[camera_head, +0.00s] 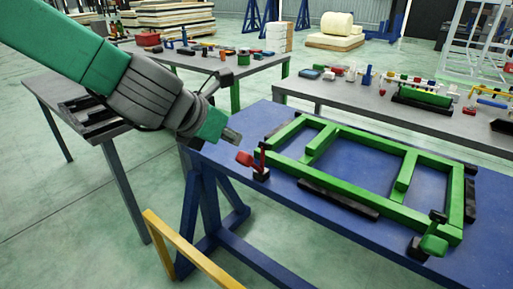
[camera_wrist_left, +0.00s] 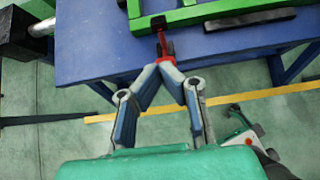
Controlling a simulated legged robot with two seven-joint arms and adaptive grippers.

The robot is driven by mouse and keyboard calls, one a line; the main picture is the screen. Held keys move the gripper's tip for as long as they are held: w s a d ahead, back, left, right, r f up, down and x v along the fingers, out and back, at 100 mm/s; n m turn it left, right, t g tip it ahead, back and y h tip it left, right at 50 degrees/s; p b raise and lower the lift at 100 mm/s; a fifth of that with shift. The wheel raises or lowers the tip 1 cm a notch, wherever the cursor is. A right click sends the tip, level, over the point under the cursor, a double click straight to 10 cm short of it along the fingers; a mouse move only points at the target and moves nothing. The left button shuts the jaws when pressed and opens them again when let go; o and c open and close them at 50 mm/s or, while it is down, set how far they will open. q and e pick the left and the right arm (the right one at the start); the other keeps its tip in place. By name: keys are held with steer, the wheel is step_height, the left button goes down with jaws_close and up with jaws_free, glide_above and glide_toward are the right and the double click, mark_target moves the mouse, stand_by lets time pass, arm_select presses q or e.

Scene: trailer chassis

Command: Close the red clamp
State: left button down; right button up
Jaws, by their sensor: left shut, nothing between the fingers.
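The red clamp (camera_head: 258,163) stands at the near left edge of the blue table, beside the green frame (camera_head: 340,178). Its red handle shows upright, with a red part pointing left. My left gripper (camera_head: 233,136) is just left of and above the clamp. In the left wrist view, the red clamp (camera_wrist_left: 163,44) lies just beyond the tips of my left gripper (camera_wrist_left: 170,72). The fingers come together there with nothing held between them. Whether they touch the clamp I cannot tell. My right gripper is in neither view.
A green clamp (camera_head: 434,238) stands at the frame's near right corner. The blue table (camera_head: 290,215) has bare space in front of the frame. A yellow rail (camera_head: 190,250) runs below its near side. Grey tables with tools and parts stand behind.

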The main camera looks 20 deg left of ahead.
arm_select(q)
steer(key=x, duration=1)
steer(key=shift+w+r, duration=0.2)
steer(key=shift+w, duration=0.2)
